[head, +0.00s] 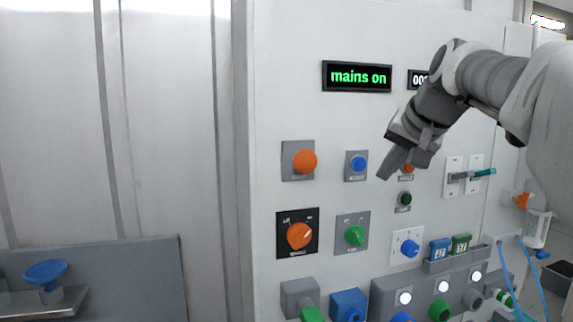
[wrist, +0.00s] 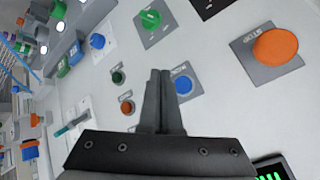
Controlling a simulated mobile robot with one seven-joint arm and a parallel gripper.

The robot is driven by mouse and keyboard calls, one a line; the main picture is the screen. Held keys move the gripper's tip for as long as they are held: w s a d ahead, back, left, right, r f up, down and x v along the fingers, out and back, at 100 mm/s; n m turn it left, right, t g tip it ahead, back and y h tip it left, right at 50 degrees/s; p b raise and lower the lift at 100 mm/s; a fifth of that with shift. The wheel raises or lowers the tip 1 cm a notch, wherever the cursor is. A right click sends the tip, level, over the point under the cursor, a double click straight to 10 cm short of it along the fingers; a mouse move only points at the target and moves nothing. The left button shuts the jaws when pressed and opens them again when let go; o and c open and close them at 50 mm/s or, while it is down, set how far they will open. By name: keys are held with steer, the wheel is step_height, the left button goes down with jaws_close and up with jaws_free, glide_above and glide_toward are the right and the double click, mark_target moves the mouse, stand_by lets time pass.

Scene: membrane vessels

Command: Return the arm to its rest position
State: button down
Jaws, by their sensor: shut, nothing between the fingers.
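My gripper (head: 384,176) is in front of the control panel (head: 268,110), right of the blue button (head: 357,164) in the head view. Its fingers are shut together with nothing between them. In the wrist view the closed fingers (wrist: 160,76) point at the panel, and the blue button (wrist: 183,86) shows just right of them. My arm comes in from the right in the head view and hides part of the panel, including part of an orange button (head: 408,168) and part of a numeric display (head: 417,79). I cannot tell whether the fingertips touch the panel.
A lit display (head: 357,76) reads "mains on". An orange stop button (head: 305,161), an orange rotary switch (head: 299,236) and a green knob (head: 355,235) stick out from the panel. A teal-handled lever (head: 482,173) sits near my arm. Blue cables (head: 530,268) hang at the right.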

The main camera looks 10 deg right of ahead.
steer(key=shift+a, duration=0.1)
steer(key=s+a+f+n+g, duration=0.1)
steer(key=s+a+f+n, duration=0.2)
steer(key=s+a+f, duration=0.45)
steer(key=s+a+f+n+g, duration=0.2)
steer(key=s+a+f+n, duration=0.1)
steer(key=s+f, duration=1.3)
steer(key=shift+s+h, duration=0.35)
steer(key=shift+h, duration=0.05)
steer(key=shift+a+f, duration=0.1)
